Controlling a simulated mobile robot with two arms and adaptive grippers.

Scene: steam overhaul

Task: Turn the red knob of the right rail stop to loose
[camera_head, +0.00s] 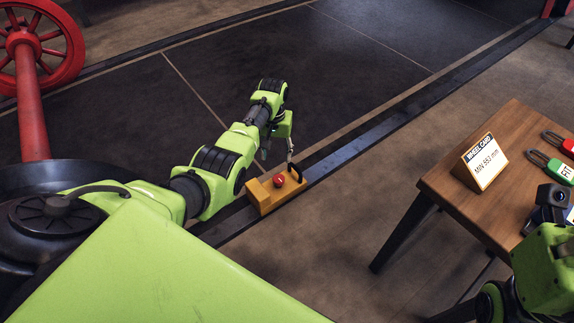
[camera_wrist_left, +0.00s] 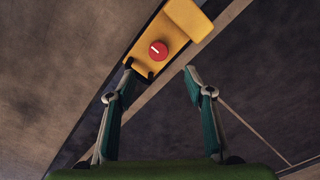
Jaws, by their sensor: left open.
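The yellow rail stop (camera_head: 262,195) sits on the dark rail, with its round red knob (camera_head: 279,180) on top. In the left wrist view the knob (camera_wrist_left: 157,51) shows a short white line across its face, on the yellow body (camera_wrist_left: 187,17). My left gripper (camera_wrist_left: 159,70) is open and empty, its two fingers spread to either side, just below the knob in that picture. In the head view it hangs by the stop's far right end, partly hidden by its own wrist. A green part of my right arm (camera_head: 545,268) shows at the lower right; its fingers do not show.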

